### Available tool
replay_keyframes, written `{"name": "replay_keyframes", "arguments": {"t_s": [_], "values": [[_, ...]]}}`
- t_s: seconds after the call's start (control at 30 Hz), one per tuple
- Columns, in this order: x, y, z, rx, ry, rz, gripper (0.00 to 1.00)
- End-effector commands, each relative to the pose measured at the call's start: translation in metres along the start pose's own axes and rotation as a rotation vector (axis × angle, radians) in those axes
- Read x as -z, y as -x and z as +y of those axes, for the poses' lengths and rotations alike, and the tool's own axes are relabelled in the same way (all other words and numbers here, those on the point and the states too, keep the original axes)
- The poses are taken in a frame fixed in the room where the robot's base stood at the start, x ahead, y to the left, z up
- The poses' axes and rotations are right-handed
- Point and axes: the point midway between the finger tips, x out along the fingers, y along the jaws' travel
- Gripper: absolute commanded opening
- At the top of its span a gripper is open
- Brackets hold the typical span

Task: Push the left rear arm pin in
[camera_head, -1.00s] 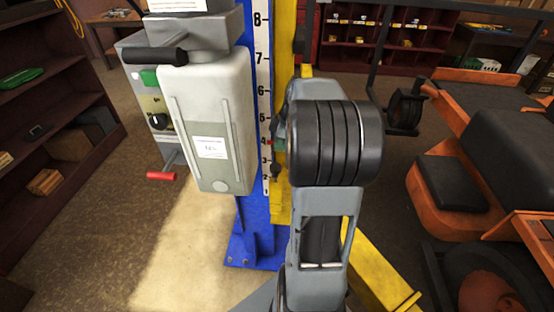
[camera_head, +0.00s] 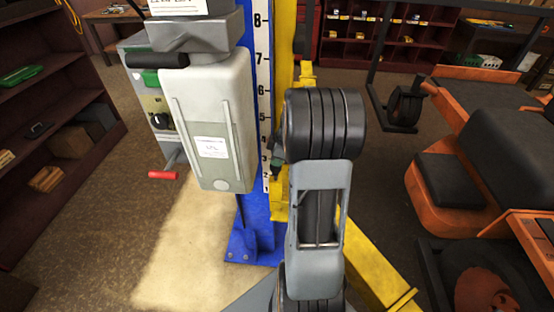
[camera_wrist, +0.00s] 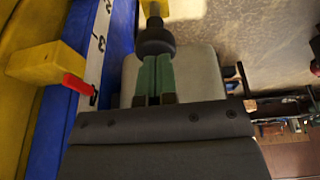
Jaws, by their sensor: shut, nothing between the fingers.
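In the wrist view a black, round, stepped knob (camera_wrist: 155,42) stands in front of my gripper, with a small yellow part above it. It looks like the pin's head, but I cannot be sure. My gripper (camera_wrist: 156,60) has green fingers, shut and empty, with their tips at the knob's near side. I cannot tell whether they press on it. In the head view my gripper (camera_head: 278,162) shows as a small dark and green patch beside the yellow carriage, mostly hidden by my arm. How deep the pin sits is hidden.
A blue post (camera_head: 255,222) with a number scale (camera_head: 262,100) stands behind my arm. A pale grey box (camera_head: 208,125) hangs left of it. A yellow lift arm (camera_head: 375,270) runs low to the right. An orange mower (camera_head: 445,190) stands at right. A red pointer (camera_wrist: 76,87) lies by the scale.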

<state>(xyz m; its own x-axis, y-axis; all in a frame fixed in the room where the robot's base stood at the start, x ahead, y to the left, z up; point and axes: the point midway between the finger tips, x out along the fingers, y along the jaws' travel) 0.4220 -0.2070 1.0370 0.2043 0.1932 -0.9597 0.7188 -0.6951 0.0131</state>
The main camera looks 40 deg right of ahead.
Motion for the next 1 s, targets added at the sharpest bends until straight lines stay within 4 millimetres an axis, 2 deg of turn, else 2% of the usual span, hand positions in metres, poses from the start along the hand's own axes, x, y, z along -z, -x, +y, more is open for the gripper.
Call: {"name": "replay_keyframes", "arguments": {"t_s": [0.17,0.43,0.83,1.0], "values": [[-0.002,-0.008,0.000,0.000,0.000,0.000,0.00],[-0.011,-0.037,0.000,0.000,0.001,0.001,0.00],[-0.010,-0.034,-0.001,0.003,0.000,0.000,0.00],[-0.004,-0.018,-0.001,0.000,0.002,0.001,0.00]]}}
